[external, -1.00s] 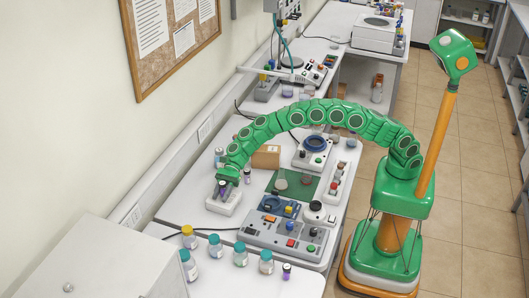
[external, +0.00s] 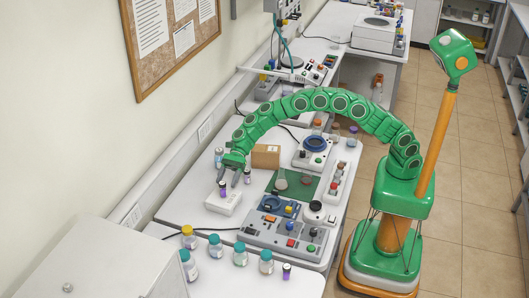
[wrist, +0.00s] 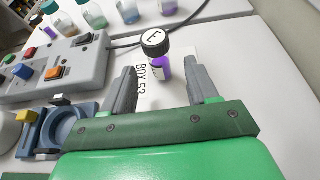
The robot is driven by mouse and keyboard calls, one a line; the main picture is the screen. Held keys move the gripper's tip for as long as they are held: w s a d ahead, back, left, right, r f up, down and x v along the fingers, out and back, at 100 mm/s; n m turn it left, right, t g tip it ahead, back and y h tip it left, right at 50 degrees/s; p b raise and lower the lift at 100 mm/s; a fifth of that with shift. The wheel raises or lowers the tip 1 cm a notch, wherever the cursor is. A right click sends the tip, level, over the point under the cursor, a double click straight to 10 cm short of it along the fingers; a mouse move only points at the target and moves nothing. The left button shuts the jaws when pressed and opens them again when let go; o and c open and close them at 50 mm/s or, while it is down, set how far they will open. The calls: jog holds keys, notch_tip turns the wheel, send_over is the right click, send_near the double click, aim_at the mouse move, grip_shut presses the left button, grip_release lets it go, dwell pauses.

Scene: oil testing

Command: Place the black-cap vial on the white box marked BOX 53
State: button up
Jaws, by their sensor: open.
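The black-cap vial (wrist: 162,68) holds purple liquid and stands upright on the white box marked BOX 53 (wrist: 145,100). Its dark cap carries a pale label with a letter. In the external view the vial (external: 222,189) stands on the top of the white box (external: 221,204), toward its back. My gripper (wrist: 163,72) is open, with one grey finger on each side of the vial in the wrist picture and a gap to it on both sides. In the external view my gripper (external: 235,177) is just behind and above the vial, apart from it.
A grey control panel (external: 285,232) with coloured buttons lies to the right of the box. Several capped bottles (external: 240,254) stand in front. A brown cardboard box (external: 265,157) and a small vial (external: 218,157) stand behind. White bench shows around the box.

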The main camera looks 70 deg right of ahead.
jog(key=shift+v, duration=2.6)
